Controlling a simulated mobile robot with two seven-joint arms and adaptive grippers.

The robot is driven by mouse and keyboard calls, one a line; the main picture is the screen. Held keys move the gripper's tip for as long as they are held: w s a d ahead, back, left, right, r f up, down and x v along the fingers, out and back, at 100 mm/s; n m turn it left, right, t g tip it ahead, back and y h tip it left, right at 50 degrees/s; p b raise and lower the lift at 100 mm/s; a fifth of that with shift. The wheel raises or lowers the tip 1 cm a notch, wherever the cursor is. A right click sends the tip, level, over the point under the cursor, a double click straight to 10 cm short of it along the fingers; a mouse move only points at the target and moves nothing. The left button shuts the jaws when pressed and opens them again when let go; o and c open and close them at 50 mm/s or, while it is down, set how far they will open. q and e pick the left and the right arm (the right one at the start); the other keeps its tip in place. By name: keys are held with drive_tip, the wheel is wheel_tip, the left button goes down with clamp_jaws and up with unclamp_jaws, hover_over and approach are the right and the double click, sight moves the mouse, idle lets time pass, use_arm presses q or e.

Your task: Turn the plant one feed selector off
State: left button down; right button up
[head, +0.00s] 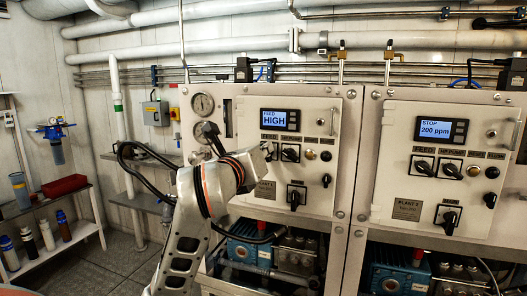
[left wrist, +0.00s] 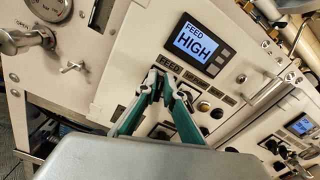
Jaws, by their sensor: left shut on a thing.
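The plant one panel (head: 322,134) is the left of two white control panels in the head view. Its display (head: 279,119) reads FEED HIGH, and the same display is large in the left wrist view (left wrist: 200,44). My left gripper (left wrist: 157,83) has its green fingers closed just below the FEED label (left wrist: 170,66), shut on the plant one feed selector. The fingers hide most of that selector, so its angle cannot be told. In the head view my left wrist covers the panel's left part. My right gripper is in neither view.
The HP pump selector (head: 290,153) sits close to the right of my left gripper. A larger black selector (head: 296,196) is below. The plant 2 panel (head: 450,172), display reading STOP 200 ppm, stands to the right. Gauges (head: 203,104) and pipes lie to the left.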

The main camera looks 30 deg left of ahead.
use_arm(q)
drive_tip(key=n+b, duration=0.1)
drive_tip(key=n, duration=0.1)
drive_tip(key=n+b, duration=0.1)
drive_tip(key=n, duration=0.2)
drive_tip(key=n+b, duration=0.1)
drive_tip(key=n, duration=0.2)
drive_tip(key=shift+a+f, duration=0.25)
drive_tip(key=shift+a, duration=0.1)
idle(0.3)
drive_tip(key=c, duration=2.2)
unclamp_jaws()
drive_tip(key=shift+o, duration=0.2)
